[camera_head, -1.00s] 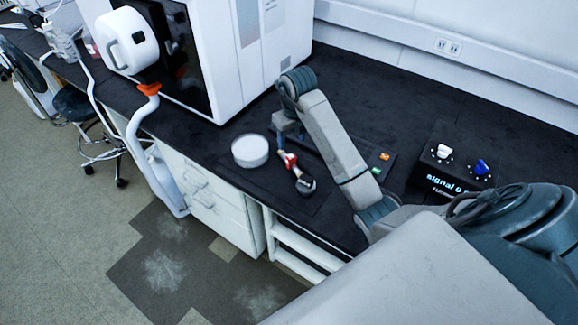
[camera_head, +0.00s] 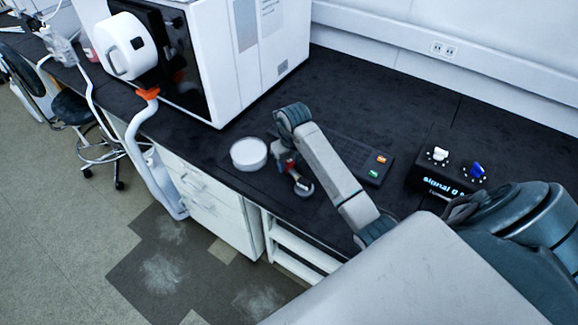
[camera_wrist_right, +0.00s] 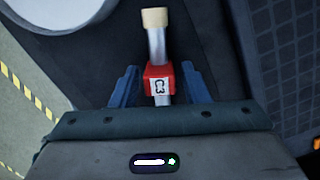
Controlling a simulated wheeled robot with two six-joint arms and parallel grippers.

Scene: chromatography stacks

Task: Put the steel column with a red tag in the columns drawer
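The steel column (camera_wrist_right: 157,45) has a cream end cap and a red tag (camera_wrist_right: 159,79) marked C3. In the right wrist view it lies between the two blue fingers of my right gripper (camera_wrist_right: 158,77), with a gap to each finger. The gripper is open. In the head view my right gripper (camera_head: 287,165) is low over the bench and partly hides the red-tagged column (camera_head: 299,180). A white drawer unit (camera_head: 213,206) is under the bench, its drawers looking shut; I cannot read which is the columns drawer. My left gripper is out of view.
A round white dish (camera_head: 249,154) stands just left of the gripper. A dark keypad (camera_head: 350,153) with orange and green buttons and a black signal box (camera_head: 447,180) lie to the right. A large white instrument (camera_head: 240,60) stands behind. The bench between is clear.

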